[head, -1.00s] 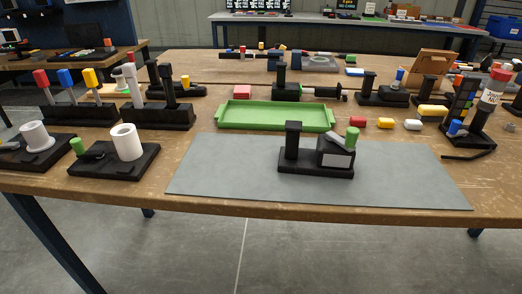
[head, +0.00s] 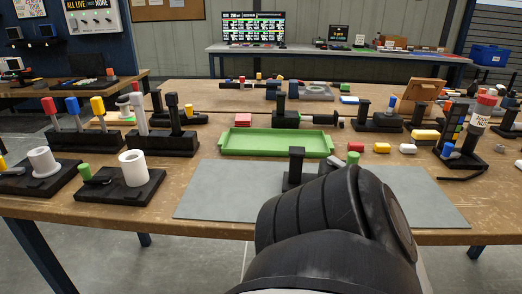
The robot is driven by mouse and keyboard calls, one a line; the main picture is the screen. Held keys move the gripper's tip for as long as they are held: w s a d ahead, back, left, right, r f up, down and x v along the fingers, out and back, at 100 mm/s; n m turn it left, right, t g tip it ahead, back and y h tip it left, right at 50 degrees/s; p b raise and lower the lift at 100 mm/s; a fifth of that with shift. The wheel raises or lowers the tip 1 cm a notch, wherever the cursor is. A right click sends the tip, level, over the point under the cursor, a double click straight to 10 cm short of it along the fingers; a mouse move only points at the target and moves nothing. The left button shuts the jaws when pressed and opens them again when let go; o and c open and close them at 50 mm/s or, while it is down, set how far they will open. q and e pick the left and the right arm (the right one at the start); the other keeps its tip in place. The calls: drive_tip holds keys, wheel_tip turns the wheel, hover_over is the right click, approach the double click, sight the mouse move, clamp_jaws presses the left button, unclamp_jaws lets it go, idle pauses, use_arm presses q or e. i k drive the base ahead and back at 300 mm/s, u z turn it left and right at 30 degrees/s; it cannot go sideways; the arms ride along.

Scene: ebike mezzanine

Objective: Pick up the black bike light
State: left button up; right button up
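I cannot tell for certain which small black item is the bike light. A black device with an upright post (head: 296,162) stands on the grey mat (head: 215,195). Its right part is mostly hidden behind a thick black ribbed part of my own arm, and only a green knob (head: 352,158) shows above. Another black device with a post (head: 279,108) stands behind the green tray (head: 262,143). Neither of my grippers can be made out.
Black fixtures with white cylinders (head: 133,168) stand at the front left. A rack with red, blue and yellow handles (head: 72,107) is behind them. Several small coloured blocks and a bottle (head: 482,112) are at the right. The mat's left part is clear.

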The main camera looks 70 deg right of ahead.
sight(295, 178)
drive_tip(key=u, duration=0.05)
drive_tip(key=k, duration=0.55)
drive_tip(key=z, duration=0.85)
